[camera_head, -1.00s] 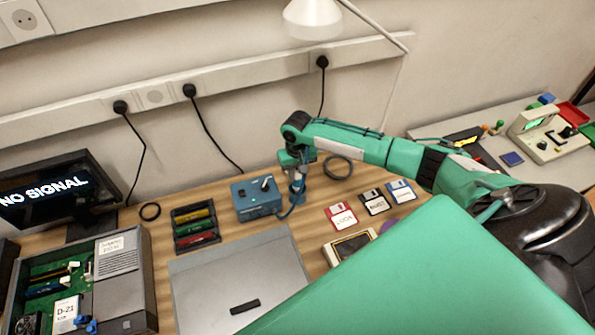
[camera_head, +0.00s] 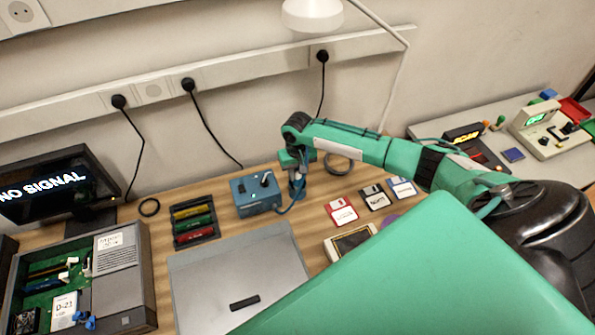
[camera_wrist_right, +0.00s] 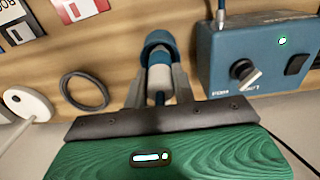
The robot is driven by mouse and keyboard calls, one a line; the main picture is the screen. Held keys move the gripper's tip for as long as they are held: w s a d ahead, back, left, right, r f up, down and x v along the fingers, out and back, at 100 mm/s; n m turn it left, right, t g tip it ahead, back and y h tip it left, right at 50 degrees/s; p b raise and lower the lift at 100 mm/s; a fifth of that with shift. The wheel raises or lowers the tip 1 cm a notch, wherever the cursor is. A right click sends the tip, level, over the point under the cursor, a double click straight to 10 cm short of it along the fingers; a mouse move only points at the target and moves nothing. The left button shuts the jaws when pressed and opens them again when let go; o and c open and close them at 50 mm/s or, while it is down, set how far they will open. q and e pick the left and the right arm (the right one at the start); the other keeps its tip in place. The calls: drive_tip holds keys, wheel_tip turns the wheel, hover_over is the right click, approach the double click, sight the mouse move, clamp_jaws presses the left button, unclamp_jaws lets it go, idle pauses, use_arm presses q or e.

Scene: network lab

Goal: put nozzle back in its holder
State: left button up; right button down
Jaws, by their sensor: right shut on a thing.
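My right gripper (camera_wrist_right: 158,92) is shut on the nozzle (camera_wrist_right: 159,78), a blue and pale piece held between its two fingers. A blue round cup-like part (camera_wrist_right: 158,40), which looks like the holder, lies at the fingertips, in line with the nozzle. I cannot tell how far the nozzle sits inside it. In the head view the right gripper (camera_head: 296,176) points down just right of the blue control box (camera_head: 256,195), and the arm partly hides the nozzle. A blue cord runs from there towards the box. My left gripper is not in view.
A black ring (camera_head: 338,164) lies behind the gripper. An open computer case (camera_head: 118,280) stands at left.

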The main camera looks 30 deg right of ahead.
drive_tip(key=shift+p, duration=0.5)
drive_tip(key=shift+f, duration=0.45)
idle(0.9)
drive_tip(key=c, duration=1.1)
unclamp_jaws()
drive_tip(key=shift+o, duration=0.5)
drive_tip(key=shift+o, duration=0.8)
